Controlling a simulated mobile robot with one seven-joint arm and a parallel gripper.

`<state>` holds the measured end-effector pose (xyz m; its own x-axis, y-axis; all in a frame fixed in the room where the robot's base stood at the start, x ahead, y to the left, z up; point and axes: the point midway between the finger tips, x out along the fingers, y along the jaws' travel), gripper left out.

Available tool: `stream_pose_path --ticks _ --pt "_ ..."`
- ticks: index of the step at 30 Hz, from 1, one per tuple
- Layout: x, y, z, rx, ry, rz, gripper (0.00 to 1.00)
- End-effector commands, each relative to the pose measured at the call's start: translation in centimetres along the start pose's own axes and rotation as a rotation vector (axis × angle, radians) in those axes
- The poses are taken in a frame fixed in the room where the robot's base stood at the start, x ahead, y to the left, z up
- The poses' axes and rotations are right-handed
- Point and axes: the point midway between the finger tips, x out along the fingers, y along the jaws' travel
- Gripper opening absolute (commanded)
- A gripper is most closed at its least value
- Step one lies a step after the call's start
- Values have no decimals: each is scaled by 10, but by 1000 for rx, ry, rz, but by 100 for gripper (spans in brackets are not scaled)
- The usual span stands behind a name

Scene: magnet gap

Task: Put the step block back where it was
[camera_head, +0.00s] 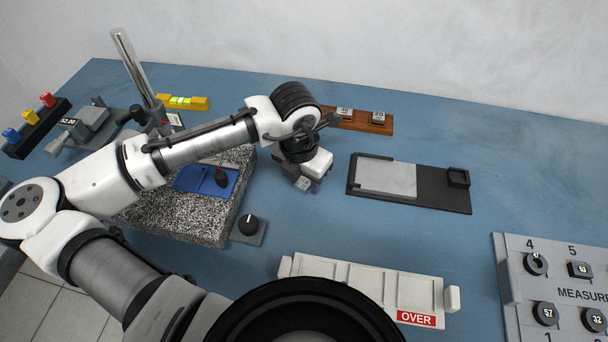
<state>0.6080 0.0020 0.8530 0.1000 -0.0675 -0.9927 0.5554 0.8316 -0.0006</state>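My gripper (309,184) points down over the blue table, right of the granite plate. A small grey piece with a pale label shows at its lower end. I cannot tell whether this is a block between the fingers or part of the gripper. A brown wooden rack (356,124) stands behind my gripper. It holds two small grey numbered blocks, a left one (344,113) and a right one marked 20 (379,118). The rack's left end is partly hidden by my arm. No other piece is clearly recognisable as the step block.
A black tray with a grey plate (386,178) lies right of my gripper. A blue mat (205,182) lies on the speckled granite plate (190,222). A white bin marked OVER (370,283) and a grey numbered panel (555,295) are in front. Table between is clear.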

Motion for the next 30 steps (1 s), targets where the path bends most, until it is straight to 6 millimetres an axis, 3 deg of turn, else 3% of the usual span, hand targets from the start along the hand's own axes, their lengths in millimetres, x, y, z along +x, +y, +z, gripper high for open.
stream_pose_path --ticks 9,14,24,30 --pt "-1 0 0 0 0 0 49" --pt "-13 0 1 -1 -1 1 49" --pt "-84 0 1 -1 -3 2 49" --pt "-114 0 1 -1 -1 0 49"
